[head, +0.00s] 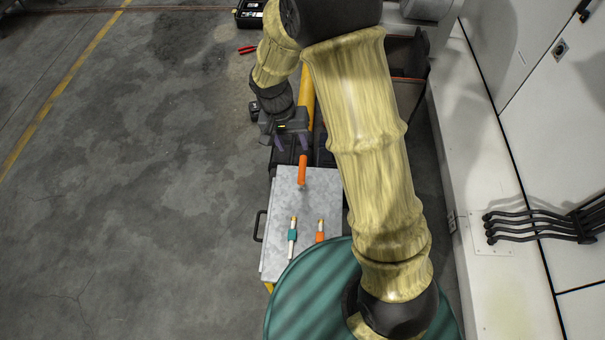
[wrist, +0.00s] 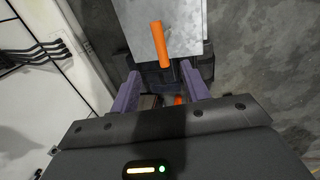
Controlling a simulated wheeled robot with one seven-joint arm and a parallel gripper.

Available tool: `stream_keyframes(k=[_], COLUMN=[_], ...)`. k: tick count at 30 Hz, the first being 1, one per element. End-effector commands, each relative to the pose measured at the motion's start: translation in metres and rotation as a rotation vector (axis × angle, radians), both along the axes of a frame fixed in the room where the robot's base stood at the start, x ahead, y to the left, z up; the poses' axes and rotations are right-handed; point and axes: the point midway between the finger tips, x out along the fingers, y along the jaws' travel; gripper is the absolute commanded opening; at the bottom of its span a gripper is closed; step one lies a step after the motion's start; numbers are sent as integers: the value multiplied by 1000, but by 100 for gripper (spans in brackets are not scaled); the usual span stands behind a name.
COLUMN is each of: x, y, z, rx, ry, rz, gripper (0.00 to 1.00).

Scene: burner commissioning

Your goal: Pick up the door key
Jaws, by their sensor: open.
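An orange-handled piece (head: 302,170) is at the far edge of a grey metal plate, just past my fingertips. A teal-banded piece (head: 292,238) and an orange-banded piece (head: 320,232) lie nearer on the plate. I cannot tell for certain which piece is the door key.
The grey plate (head: 285,200) tops a cart with a dark side handle (head: 260,226). A green round top (head: 305,300) overlaps its near end. White cabinets (head: 545,110) with black pipes (head: 540,225) stand right. Red-handled pliers (head: 248,49) lie on open floor at left.

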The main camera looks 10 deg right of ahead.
Motion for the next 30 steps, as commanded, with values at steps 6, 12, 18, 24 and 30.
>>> stream_keyframes(k=[6, 12, 18, 24, 30], x=[-2, -4, -4, -3, -4], y=[-8, -14, -16, -16, -18], z=[-43, -76, -85, -84, -99], rx=[0, 0, 0, 0, 0], ry=[3, 3, 1, 0, 1], rz=[-2, -2, 0, 0, 0], gripper=[46, 46, 46, 46, 46])
